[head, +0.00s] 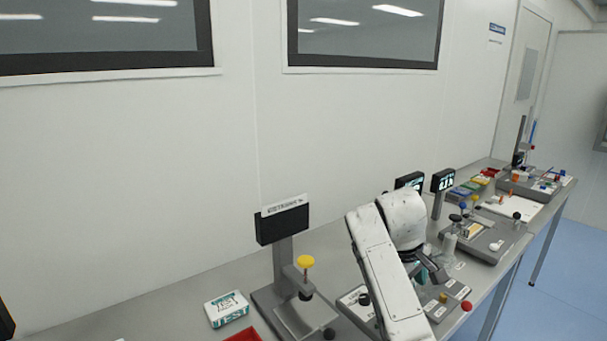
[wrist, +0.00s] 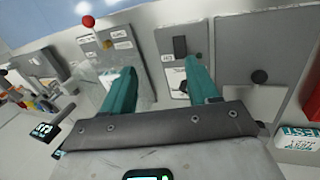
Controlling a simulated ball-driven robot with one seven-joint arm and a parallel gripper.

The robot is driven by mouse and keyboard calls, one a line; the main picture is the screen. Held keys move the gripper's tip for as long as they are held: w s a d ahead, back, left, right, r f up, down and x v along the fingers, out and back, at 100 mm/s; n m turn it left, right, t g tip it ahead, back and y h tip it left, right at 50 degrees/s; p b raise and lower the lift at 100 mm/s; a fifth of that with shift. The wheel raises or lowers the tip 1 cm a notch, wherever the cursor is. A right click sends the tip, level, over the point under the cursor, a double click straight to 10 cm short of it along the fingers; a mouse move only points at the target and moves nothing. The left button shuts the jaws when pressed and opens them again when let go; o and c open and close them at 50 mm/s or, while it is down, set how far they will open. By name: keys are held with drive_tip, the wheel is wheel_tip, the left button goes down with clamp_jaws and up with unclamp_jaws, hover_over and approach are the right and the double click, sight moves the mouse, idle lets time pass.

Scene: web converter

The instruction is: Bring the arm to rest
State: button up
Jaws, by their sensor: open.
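My gripper (head: 428,272) hangs low over the bench at the right of centre in the head view, at the end of my bent white arm. In the wrist view, my gripper (wrist: 168,84) shows two teal fingers set well apart with nothing between them. Grey fixture plates (wrist: 175,52) lie beyond the fingers. The fingertips look apart from the fixtures, but the exact height above them is hard to tell. My arm hides part of the bench in the head view.
A press-like stand with a yellow knob (head: 306,261) stands left of my arm. A white and green box (head: 227,309) lies on the bench. Small displays (head: 443,180) stand behind my arm. A red knob (head: 466,306) is near the front edge. More fixtures fill the bench's far right.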

drive_tip(key=s+d+f+m+y, duration=0.2)
drive_tip(key=s+f+m, duration=0.1)
drive_tip(key=s+f, duration=1.75)
drive_tip(key=s+d+f+m+y, duration=0.1)
drive_tip(key=s+m, duration=0.3)
drive_tip(key=s, duration=2.2)
drive_tip(key=shift+s+d+f+g+b, duration=0.15)
drive_tip(key=shift+d+f+g+b, duration=0.25)
drive_tip(key=shift+d+f, duration=0.3)
